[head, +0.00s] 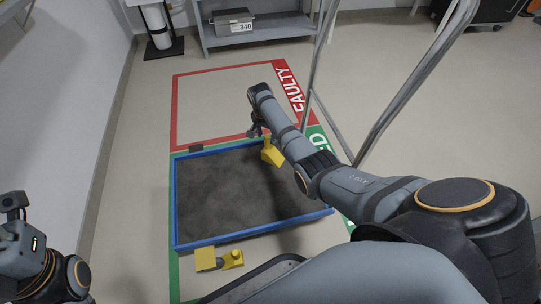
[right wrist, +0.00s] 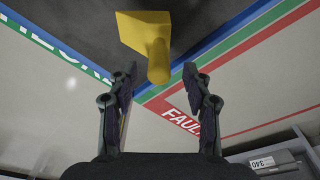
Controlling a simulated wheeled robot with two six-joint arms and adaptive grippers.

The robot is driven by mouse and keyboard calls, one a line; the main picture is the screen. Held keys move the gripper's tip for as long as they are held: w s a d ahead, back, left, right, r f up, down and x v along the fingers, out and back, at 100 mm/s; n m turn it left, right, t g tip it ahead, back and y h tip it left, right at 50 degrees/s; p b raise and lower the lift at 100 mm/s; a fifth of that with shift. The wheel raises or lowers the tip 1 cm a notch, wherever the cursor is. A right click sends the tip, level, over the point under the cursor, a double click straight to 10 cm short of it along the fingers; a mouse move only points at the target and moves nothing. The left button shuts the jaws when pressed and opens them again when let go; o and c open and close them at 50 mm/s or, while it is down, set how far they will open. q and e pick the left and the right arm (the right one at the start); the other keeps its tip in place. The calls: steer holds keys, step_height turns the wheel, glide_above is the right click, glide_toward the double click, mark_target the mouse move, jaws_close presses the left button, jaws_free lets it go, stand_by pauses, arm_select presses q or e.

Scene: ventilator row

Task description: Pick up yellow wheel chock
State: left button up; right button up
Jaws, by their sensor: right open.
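A yellow wheel chock (head: 270,153) sits at the far right part of the dark mat, inside its blue border. In the right wrist view the same chock (right wrist: 143,28) shows as a wedge with a rounded post pointing toward my fingers. My right gripper (head: 258,131) is just beyond the chock and partly hidden by my own arm. In the right wrist view the gripper (right wrist: 160,78) is open, and the post's end lies between the fingertips with clear space on both sides. My left arm shows at the lower left, but its fingers are not visible.
A second yellow chock (head: 206,258) lies on the floor at the mat's near edge. The blue-bordered mat (head: 225,195) is otherwise bare. Metal frame tubes (head: 420,75) rise at the right. A grey shelf (head: 268,32) with a bin (head: 233,22) stands behind the empty red zone.

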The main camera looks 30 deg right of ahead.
mark_target(267, 142)
step_height(267, 142, down, 4)
steer(key=b, duration=0.2)
steer(key=shift+f+b, duration=0.1)
steer(key=shift+b, duration=0.2)
steer(key=shift+d+f, duration=0.1)
steer(key=shift+f, duration=0.2)
steer(key=shift+r, duration=0.15)
steer(key=shift+c, duration=0.8)
jaws_close()
